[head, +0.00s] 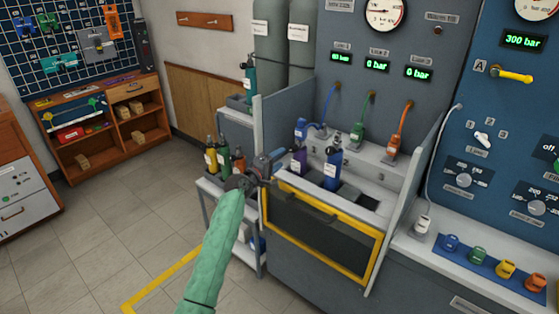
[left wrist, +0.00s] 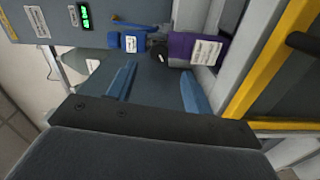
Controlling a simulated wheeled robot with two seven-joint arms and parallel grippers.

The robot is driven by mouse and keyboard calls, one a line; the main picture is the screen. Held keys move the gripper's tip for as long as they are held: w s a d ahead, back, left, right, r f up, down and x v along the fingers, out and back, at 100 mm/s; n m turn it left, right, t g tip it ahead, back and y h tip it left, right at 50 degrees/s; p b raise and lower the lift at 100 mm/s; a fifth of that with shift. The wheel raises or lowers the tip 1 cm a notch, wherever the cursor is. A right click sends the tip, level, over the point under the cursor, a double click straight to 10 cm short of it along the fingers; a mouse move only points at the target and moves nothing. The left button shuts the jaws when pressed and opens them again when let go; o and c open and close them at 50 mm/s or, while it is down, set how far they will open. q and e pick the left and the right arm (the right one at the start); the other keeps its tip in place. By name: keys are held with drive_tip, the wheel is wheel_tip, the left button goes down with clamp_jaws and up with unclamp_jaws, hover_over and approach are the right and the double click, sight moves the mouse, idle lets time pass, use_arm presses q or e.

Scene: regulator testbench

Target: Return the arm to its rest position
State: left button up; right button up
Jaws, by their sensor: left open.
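My left arm, in a green sleeve, reaches up from the bottom of the head view. My left gripper (head: 272,160) is at the left edge of the test bench, in front of the purple cylinder. In the left wrist view my left gripper (left wrist: 158,90) has its two blue fingers apart with nothing between them. The purple cylinder also shows in the head view (head: 299,161). My right gripper is not in view.
A blue cylinder (head: 333,169) stands in the bench well behind the yellow-framed door (head: 320,235). Grey side panels flank the well. A cart (head: 213,190) with several small cylinders stands to the left. The tiled floor (head: 100,225) at left is clear.

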use_arm(q)
drive_tip(key=s+a+m+g+y, duration=0.25)
drive_tip(key=s+m, duration=0.35)
drive_tip(key=s, duration=0.3)
drive_tip(key=s+a+m+g+y, duration=0.1)
drive_tip(key=s+m+g+y, duration=0.25)
drive_tip(key=s+m, duration=0.35)
drive_tip(key=s+a+f+g+y, duration=0.1)
drive_tip(key=s+f, duration=0.6)
drive_tip(key=s, duration=0.8)
drive_tip(key=s+a+f+n+g+y, duration=0.1)
drive_tip(key=s+a+f+g, duration=0.2)
drive_tip(key=s+f, duration=0.5)
drive_tip(key=s+a+f+g+y, duration=0.1)
drive_tip(key=s+f, duration=0.7)
drive_tip(key=s, duration=1.5)
drive_tip(key=shift+s+a+n+g, duration=0.3)
drive_tip(key=shift+a+g, duration=0.2)
drive_tip(key=shift+g, duration=0.4)
